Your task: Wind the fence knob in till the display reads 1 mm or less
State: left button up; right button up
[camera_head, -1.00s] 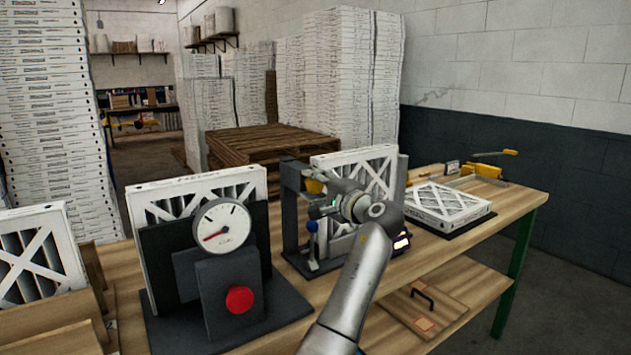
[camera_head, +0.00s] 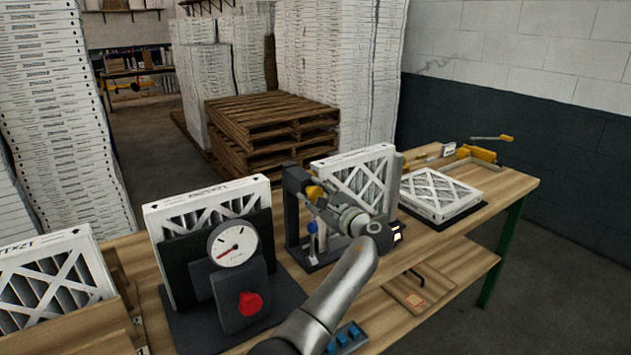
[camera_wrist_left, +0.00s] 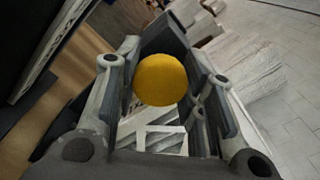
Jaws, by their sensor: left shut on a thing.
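A yellow knob (camera_head: 315,191) sits on a dark frame (camera_head: 293,205) that stands on the bench with a white boxed filter (camera_head: 352,178) in it. My left gripper (camera_head: 325,204) is at the knob, reaching in from the front. In the left wrist view the round yellow face of the knob (camera_wrist_left: 160,80) lies between the two fingers, and the gripper is shut on it. A small lit display (camera_head: 398,232) shows just right of my wrist, partly hidden by it; its reading is too small to tell. My right gripper is out of view.
A dial gauge (camera_head: 232,245) with a red button (camera_head: 250,304) stands left of the frame. Another filter (camera_head: 440,192) lies flat to the right, near a yellow-handled tool (camera_head: 478,153). Pallets (camera_head: 270,125) stand behind the bench.

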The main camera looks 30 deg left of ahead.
pick_arm(q)
jog(key=shift+m+p, duration=0.7)
jog(key=shift+p, duration=0.1)
jog(key=shift+f, duration=0.1)
jog(key=o, duration=1)
jog(key=shift+o, duration=0.2)
jog(key=v, duration=1.2)
